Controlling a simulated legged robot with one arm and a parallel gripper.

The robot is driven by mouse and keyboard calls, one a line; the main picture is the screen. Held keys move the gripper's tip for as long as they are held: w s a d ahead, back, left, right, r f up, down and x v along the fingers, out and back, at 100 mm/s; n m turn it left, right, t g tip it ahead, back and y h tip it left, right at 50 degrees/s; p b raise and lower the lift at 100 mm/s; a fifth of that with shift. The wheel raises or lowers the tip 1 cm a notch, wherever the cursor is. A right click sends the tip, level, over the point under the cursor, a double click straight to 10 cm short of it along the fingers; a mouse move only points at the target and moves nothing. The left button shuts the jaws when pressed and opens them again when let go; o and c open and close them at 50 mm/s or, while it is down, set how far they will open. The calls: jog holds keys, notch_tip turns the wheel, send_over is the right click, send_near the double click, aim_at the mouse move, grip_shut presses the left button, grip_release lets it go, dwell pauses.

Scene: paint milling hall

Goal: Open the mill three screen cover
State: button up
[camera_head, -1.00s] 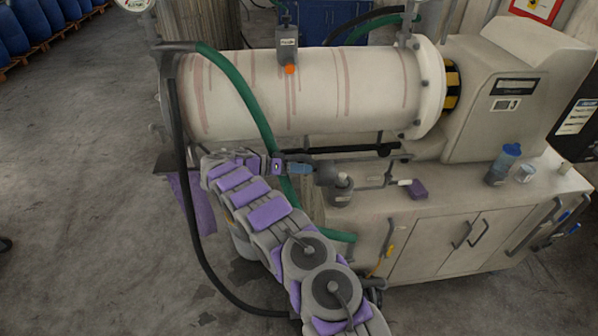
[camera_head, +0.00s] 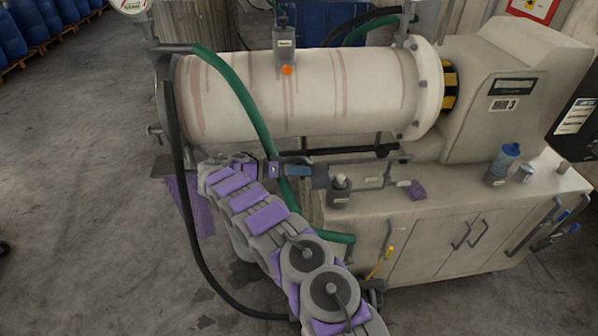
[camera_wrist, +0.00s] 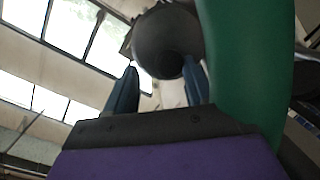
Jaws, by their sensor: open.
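Mill three is a long pale cylinder (camera_head: 310,95) with reddish streaks; its housing (camera_head: 500,85) carries a "3" at the right. I cannot make out for certain which part is the screen cover. My gripper (camera_head: 312,172) is low in front of the cylinder, pointing right, beside grey fittings above the cabinet top. In the wrist view my gripper (camera_wrist: 160,80) is open, its two dark blue fingers apart. A grey round part (camera_wrist: 168,42) with a dark end shows beyond and between the fingertips. I cannot tell whether they touch it.
A green hose (camera_head: 240,95) runs down close beside my gripper; it fills the right of the wrist view (camera_wrist: 245,70). A black hose (camera_head: 183,180) hangs at the left. A dark bottle (camera_head: 340,190), purple block (camera_head: 416,190) and blue-capped bottle (camera_head: 503,165) stand on the cabinet (camera_head: 440,215).

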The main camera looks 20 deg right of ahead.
jog(key=shift+r, duration=0.1)
jog(key=s+a+r+p, duration=0.1)
jog(key=s+a+r, duration=0.1)
jog(key=s, duration=0.5)
jog(key=s+a+r+p, duration=0.1)
jog(key=s+a+r, duration=0.1)
jog(key=s, duration=0.6)
jog(key=shift+s+a+r, duration=0.15)
jog(key=shift+s+r, duration=0.05)
jog(key=shift+r, duration=0.15)
jog(key=shift+p, duration=0.3)
jog(key=shift+c, duration=0.3)
